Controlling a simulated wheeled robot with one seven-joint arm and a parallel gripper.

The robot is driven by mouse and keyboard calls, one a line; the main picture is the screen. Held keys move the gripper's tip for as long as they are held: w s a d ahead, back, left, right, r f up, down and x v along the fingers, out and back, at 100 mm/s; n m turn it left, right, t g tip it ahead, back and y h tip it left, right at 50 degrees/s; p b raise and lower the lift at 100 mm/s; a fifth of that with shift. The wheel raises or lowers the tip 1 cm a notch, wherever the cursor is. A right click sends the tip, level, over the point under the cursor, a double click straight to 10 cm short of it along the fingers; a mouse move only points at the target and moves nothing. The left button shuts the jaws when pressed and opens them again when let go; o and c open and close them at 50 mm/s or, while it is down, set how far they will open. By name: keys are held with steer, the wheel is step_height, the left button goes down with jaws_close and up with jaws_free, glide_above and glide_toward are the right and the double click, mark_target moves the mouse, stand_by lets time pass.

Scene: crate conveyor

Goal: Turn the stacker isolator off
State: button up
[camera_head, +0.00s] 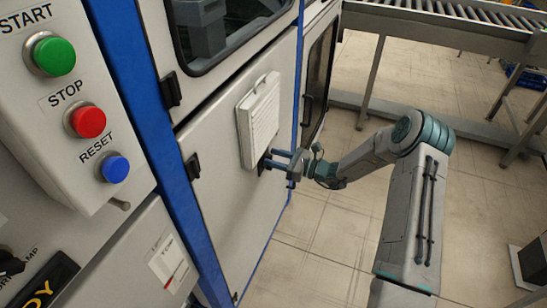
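My gripper (271,159) is at the light grey cabinet door, just below the white louvred vent. Its two bluish fingers point left at the door and show a gap between them. A small dark fitting (262,164) sits on the door right at the fingertips. I cannot tell whether the fingers touch it or close on it. No part in view is readable as the stacker isolator. A black knob (10,264) shows at the lower left edge, partly cut off, by a label ending in "AMP".
A control box with green START (54,57), red STOP (88,122) and blue RESET (115,168) buttons is at the left. The louvred vent (262,115) juts from the cabinet door. A roller conveyor (470,15) stands at the back right.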

steer(key=shift+w+a, duration=0.1)
steer(key=shift+a, duration=0.2)
jaws_close()
steer(key=shift+f, duration=0.1)
